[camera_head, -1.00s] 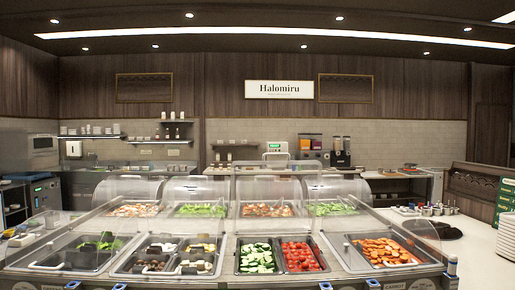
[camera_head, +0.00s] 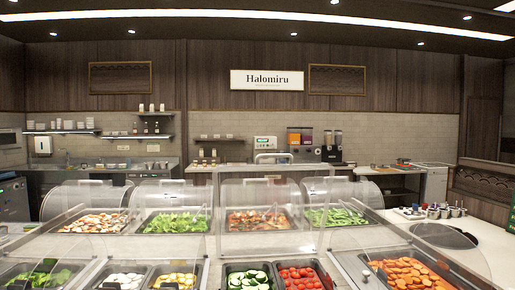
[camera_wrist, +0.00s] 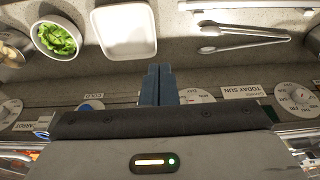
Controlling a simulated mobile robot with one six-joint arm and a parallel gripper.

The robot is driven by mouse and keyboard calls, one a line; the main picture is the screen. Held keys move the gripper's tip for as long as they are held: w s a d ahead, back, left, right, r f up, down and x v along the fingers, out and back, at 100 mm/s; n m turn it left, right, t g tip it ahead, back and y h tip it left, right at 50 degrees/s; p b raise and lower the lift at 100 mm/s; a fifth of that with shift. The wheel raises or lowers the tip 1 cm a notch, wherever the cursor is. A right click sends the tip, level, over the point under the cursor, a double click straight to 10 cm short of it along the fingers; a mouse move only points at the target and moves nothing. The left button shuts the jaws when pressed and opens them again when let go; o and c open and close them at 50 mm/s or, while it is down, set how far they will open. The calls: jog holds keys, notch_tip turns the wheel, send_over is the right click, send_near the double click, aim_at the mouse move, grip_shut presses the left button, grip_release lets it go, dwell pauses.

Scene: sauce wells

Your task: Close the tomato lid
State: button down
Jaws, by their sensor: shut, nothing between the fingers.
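The tomato well (camera_head: 300,276) holds red tomato pieces at the bottom centre of the head view, beside a well of sliced cucumber (camera_head: 248,277). Both show uncovered from above. A clear lid (camera_head: 325,200) with a metal handle (camera_head: 272,156) stands raised behind these two wells; I cannot tell for certain that it is the tomato lid. My gripper (camera_wrist: 157,84) shows only in the wrist view, with its dark blue fingers together and empty. It is over the counter edge and its round labels. No tomato or lid can be made out in the wrist view.
Clear domed covers (camera_head: 177,192) stand along the back row. A clear panel (camera_head: 405,255) slants over the carrot well (camera_head: 410,273). In the wrist view, a bowl of greens (camera_wrist: 57,38), a white tray (camera_wrist: 124,31) and tongs (camera_wrist: 240,37) lie beyond my fingers.

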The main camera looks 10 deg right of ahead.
jog(key=shift+s, duration=0.1)
jog(key=w+r+t+p, duration=0.7)
jog(key=w+r+p, duration=0.9)
jog(key=w+r, duration=3.2)
jog(key=p, duration=0.2)
send_over(277, 167)
jog(key=w, duration=0.2)
notch_tip(277, 167, down, 5)
jog(key=shift+w+d+f, duration=0.1)
jog(key=shift+f, duration=0.05)
jog(key=shift+f+b, duration=0.5)
jog(key=shift+b, duration=0.1)
jog(key=shift+s+f+b, duration=0.1)
jog(key=shift+s+b, duration=0.45)
jog(key=shift+s, duration=0.35)
jog(key=shift+s+f+b, duration=0.45)
jog(key=shift+s+b, duration=0.05)
jog(key=shift+s, duration=0.3)
